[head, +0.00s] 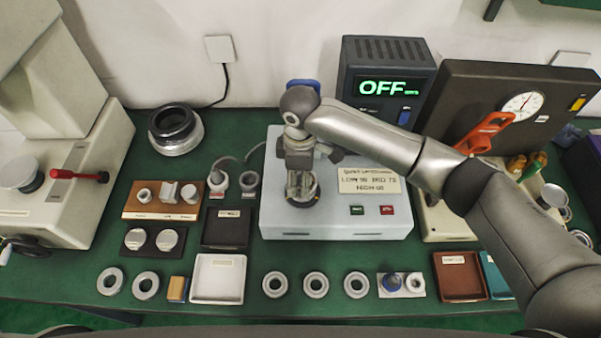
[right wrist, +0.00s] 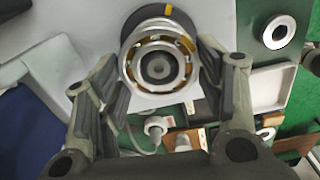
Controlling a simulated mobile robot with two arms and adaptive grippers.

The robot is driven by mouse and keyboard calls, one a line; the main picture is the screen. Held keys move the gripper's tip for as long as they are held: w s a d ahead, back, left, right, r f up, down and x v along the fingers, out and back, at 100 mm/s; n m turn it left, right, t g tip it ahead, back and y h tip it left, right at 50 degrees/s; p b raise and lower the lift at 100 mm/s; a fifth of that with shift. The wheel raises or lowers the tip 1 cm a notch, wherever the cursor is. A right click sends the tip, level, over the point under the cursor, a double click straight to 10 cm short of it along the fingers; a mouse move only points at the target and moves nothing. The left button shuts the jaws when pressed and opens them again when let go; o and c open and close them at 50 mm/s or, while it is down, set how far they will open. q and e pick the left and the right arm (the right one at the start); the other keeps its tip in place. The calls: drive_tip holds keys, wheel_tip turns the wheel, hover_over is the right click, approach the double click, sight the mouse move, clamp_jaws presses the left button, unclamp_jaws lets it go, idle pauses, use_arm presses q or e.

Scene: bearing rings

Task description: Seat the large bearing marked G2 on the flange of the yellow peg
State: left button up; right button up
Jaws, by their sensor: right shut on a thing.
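My right gripper (head: 301,182) points down over the pale blue-grey machine with the handwritten label. In the right wrist view its two fingers (right wrist: 160,80) are closed in on either side of a large bearing (right wrist: 158,66), a metal ring with brass-coloured balls showing. No G2 marking can be read on it. A dark round part with a small yellow mark (right wrist: 168,10) shows just beyond the bearing. I cannot make out the yellow peg or its flange, and cannot tell whether the bearing touches anything below. My left gripper is not in view.
Several small rings (head: 316,294) lie along the front of the green table. A white tray (head: 218,259), a black tray (head: 226,240) and a brown tray (head: 460,292) stand nearby. A display box reading OFF (head: 388,50) and a gauge panel (head: 490,85) stand behind.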

drive_tip(key=shift+f, duration=0.45)
drive_tip(key=o, duration=1.4)
drive_tip(key=shift+c, duration=0.2)
